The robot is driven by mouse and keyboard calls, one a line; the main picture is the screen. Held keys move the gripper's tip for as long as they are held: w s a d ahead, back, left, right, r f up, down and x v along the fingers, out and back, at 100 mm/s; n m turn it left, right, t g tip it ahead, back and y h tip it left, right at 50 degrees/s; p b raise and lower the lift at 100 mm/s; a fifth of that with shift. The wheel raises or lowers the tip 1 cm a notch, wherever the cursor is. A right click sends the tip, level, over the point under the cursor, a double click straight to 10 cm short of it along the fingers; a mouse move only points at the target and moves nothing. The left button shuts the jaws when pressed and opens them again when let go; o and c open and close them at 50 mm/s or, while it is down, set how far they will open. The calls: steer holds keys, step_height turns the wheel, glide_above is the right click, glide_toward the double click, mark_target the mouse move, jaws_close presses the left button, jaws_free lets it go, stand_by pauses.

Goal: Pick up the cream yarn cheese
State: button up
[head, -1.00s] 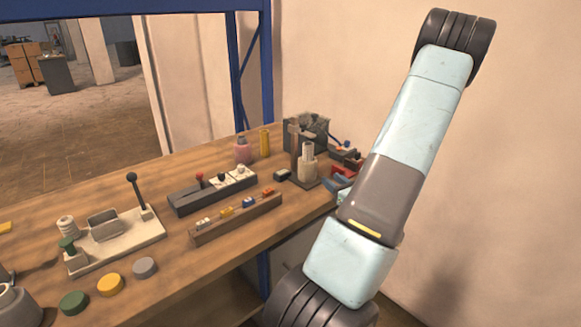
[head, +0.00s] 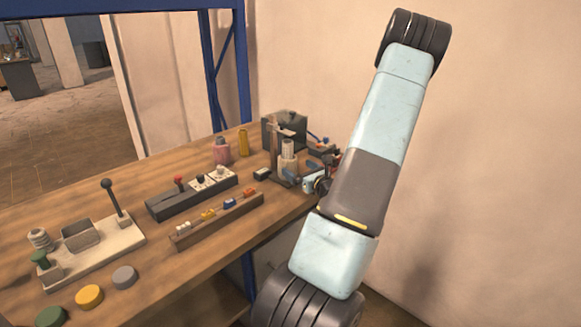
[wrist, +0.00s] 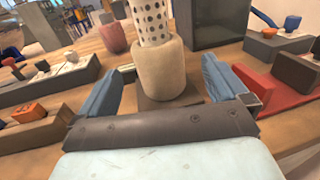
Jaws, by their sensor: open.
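The cream yarn cheese (wrist: 160,72) is a pale, thick cylinder standing upright with a white perforated tube (wrist: 153,22) rising from its top. It stands on a dark base plate (wrist: 180,101). In the head view the cheese (head: 287,165) is at the back right of the bench, beside a brown upright. My gripper (wrist: 163,68) is open, with one blue finger at the left and one at the right of the cheese. A gap shows on each side; I cannot tell whether the tips reach it. In the head view my gripper is largely hidden behind my arm.
A red holder (wrist: 275,90) stands close right of my right finger. A dark box (wrist: 210,22) is behind the cheese, and a pink bottle (wrist: 112,37) is back left. A rail with coloured pieces (head: 217,219) and a switch block (head: 190,196) lie left on the wooden bench.

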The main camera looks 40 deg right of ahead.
mark_target(291, 160)
steer(key=shift+w+d+r, duration=0.1)
steer(key=shift+w+d, duration=0.05)
steer(key=shift+w, duration=1.65)
steer(key=shift+w+d, duration=0.1)
steer(key=shift+w, duration=1.65)
steer(key=shift+c, duration=0.2)
steer(key=c, duration=1.1)
steer(key=shift+r, duration=0.65)
steer(key=s, duration=0.6)
steer(key=s+a, duration=0.1)
steer(key=s, duration=0.5)
steer(key=s+a, duration=0.1)
steer(key=s, duration=0.5)
steer(key=shift+r, duration=0.1)
